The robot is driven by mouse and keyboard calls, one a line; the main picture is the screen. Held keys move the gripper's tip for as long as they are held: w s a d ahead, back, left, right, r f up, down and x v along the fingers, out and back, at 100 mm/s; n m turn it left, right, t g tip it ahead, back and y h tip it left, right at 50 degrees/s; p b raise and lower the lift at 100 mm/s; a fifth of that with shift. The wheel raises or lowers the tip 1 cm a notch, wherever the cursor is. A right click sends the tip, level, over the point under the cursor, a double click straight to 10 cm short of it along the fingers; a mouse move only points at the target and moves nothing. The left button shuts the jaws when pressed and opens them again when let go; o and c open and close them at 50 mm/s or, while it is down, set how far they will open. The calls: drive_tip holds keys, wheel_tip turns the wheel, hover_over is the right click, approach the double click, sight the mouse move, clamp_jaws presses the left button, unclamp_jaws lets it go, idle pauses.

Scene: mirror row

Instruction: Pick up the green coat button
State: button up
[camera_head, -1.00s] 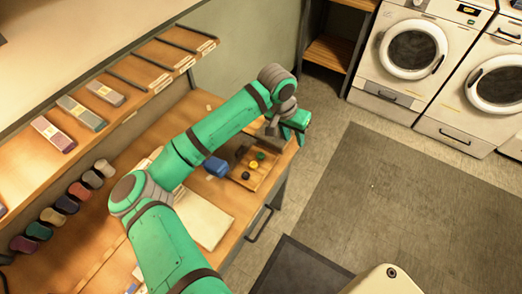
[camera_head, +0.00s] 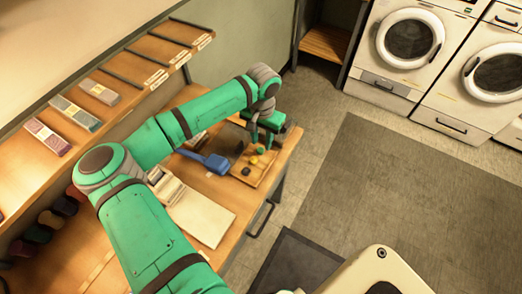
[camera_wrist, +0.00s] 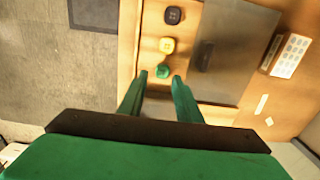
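The green coat button (camera_wrist: 162,71) lies on a wooden tray (camera_wrist: 150,20) in the wrist view, just beyond my fingertips. It also shows small in the head view (camera_head: 260,150). My gripper (camera_wrist: 158,76) is open, its two green fingers apart with the button in line with the gap. In the head view my gripper (camera_head: 262,138) hangs over the far end of the workbench, close to the button. Whether the fingers touch the button cannot be told.
A yellow button (camera_wrist: 167,45) and a black button (camera_wrist: 172,15) lie in line with the green one. A grey metal plate (camera_wrist: 235,50) is beside them. A blue object (camera_head: 216,164) and a pale sheet (camera_head: 203,218) lie on the workbench (camera_head: 240,235).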

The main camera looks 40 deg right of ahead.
sight(260, 149)
drive_tip(key=shift+w+a+f, duration=0.1)
drive_tip(key=shift+w+f, duration=0.05)
drive_tip(key=shift+f, duration=0.9)
drive_tip(key=shift+w+f, duration=0.1)
drive_tip(key=shift+f, duration=0.95)
clamp_jaws()
drive_tip(key=shift+r, duration=0.1)
drive_tip(key=shift+r, duration=0.6)
drive_tip(key=s+r, duration=1.1)
drive_tip(key=s, duration=0.3)
drive_tip(key=shift+d+r, duration=0.3)
drive_tip(key=c, duration=0.7)
unclamp_jaws()
drive_tip(key=shift+w, duration=0.1)
